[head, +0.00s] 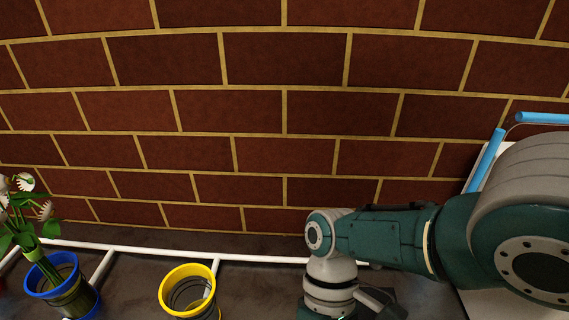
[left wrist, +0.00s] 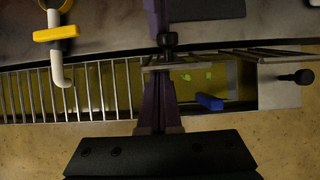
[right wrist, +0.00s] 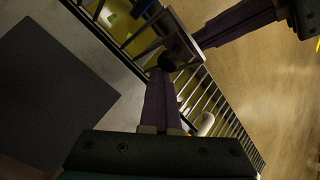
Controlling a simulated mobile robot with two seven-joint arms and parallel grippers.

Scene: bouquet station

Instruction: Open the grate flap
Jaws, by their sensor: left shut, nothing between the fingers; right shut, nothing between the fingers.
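The grate (left wrist: 90,90) runs across the left wrist view as a row of metal bars, and it shows diagonally in the right wrist view (right wrist: 215,105). A barred section like the flap (left wrist: 178,62) looks tilted up beside an opening with a yellowish inside; its exact angle is unclear. A round black knob (left wrist: 167,39) is by the flap. My left gripper (left wrist: 160,75) is shut and empty, its tips at the flap's edge. My right gripper (right wrist: 164,85) is shut and empty, its tips close to the knob; contact is unclear. The head view shows neither gripper.
A blue piece (left wrist: 210,102) shows at the opening. Another black knob (left wrist: 304,77) is at the right. A white hook with a yellow bar (left wrist: 57,35) hangs over the grate. A yellow bucket (head: 188,290) and a blue bucket with flowers (head: 62,285) stand by the brick wall (head: 280,110).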

